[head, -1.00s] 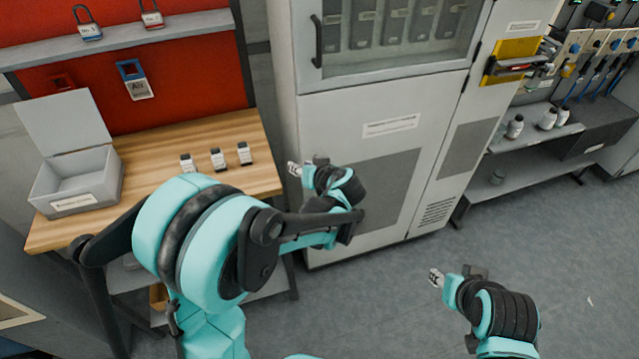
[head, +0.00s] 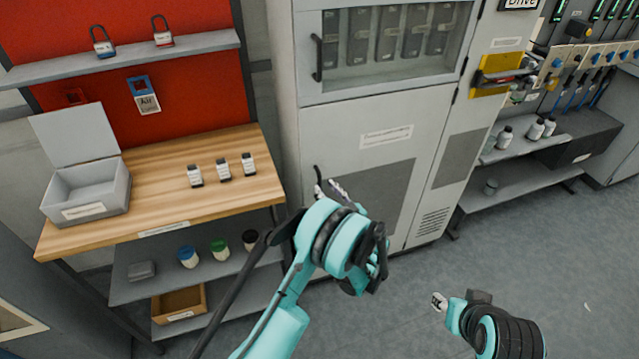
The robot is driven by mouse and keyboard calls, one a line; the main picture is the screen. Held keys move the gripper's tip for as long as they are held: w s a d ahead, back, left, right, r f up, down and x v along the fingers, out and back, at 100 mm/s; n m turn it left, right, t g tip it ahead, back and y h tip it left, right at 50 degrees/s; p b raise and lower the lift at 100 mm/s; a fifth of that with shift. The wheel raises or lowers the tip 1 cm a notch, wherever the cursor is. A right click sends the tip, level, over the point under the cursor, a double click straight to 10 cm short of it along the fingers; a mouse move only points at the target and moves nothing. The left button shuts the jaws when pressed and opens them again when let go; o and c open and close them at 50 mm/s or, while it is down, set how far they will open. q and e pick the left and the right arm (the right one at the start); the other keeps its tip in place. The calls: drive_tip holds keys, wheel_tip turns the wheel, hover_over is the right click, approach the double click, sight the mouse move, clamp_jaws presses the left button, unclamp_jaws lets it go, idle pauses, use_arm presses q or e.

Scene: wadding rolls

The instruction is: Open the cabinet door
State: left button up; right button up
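The grey cabinet (head: 425,125) stands at the middle of the head view, with both of its doors shut. The upper door (head: 305,99) has a glass window and a black vertical handle (head: 317,58) at its left edge. The lower door (head: 345,113) has a label and a grey vent panel; a dark handle (head: 318,174) shows at its left edge. My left gripper (head: 337,189) is just right of this lower handle, partly hidden by my wrist; whether it touches the handle cannot be told. My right gripper (head: 437,301) is low over the floor, away from the cabinet, holding nothing visible.
A wooden workbench (head: 150,205) with an open grey box (head: 88,190) and small bottles stands left of the cabinet. A low shelf (head: 525,180) with bottles stands to the right. The floor (head: 530,265) in front of the cabinet is clear.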

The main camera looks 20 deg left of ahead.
sight(320, 183)
use_arm(q)
drive_tip(key=b+x, duration=0.1)
drive_tip(key=x, duration=0.4)
drive_tip(key=shift+c, duration=0.3)
clamp_jaws()
